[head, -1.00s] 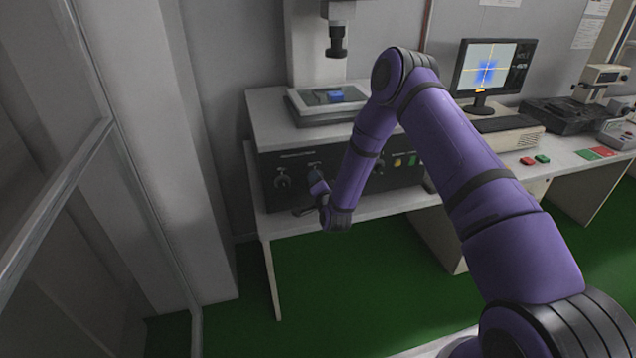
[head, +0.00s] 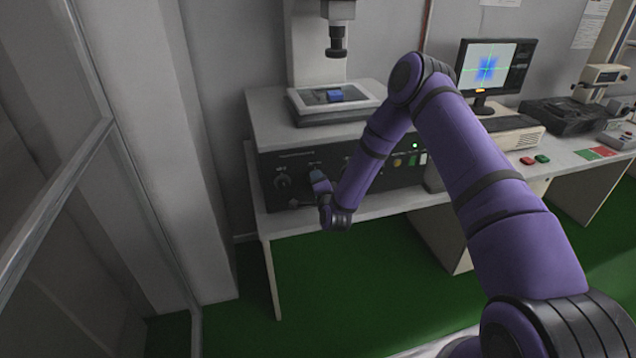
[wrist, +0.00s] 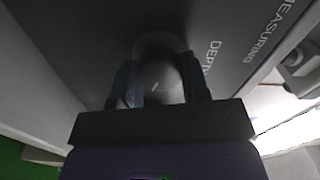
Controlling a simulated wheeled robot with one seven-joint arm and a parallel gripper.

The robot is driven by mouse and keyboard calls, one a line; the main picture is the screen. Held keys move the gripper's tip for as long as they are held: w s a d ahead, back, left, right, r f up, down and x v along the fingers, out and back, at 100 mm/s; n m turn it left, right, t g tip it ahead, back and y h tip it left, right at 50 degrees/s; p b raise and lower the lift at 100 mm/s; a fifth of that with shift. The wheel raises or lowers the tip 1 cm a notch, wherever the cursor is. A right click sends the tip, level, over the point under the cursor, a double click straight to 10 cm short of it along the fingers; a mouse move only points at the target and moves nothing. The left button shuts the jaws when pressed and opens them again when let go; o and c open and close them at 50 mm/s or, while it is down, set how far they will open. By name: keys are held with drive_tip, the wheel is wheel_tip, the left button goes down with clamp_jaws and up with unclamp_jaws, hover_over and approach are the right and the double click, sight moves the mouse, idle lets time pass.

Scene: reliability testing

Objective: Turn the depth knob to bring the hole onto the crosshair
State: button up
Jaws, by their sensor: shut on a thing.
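My gripper (wrist: 160,85) is shut on the depth knob (wrist: 160,68), one blue-grey finger on each side of it. The panel lettering beside it reads "DEPT", the rest cut off. In the head view my gripper (head: 319,182) is at the dark front panel; the knob is largely hidden there. The monitor (head: 487,68) shows a blue blurred patch (head: 488,69) with a green crosshair across it. The patch sits about at the crosshair's centre; a hole's outline is too small to make out. A blue part (head: 335,95) lies on the stage under the lens.
Another knob (head: 282,181) sits left on the panel (head: 300,160). A green light (head: 415,146) glows at the panel's right. A wall and a framed pane stand close on the left.

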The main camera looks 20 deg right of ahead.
drive_tip(key=shift+f, duration=0.1)
drive_tip(key=o, duration=0.9)
drive_tip(key=s, duration=1.1)
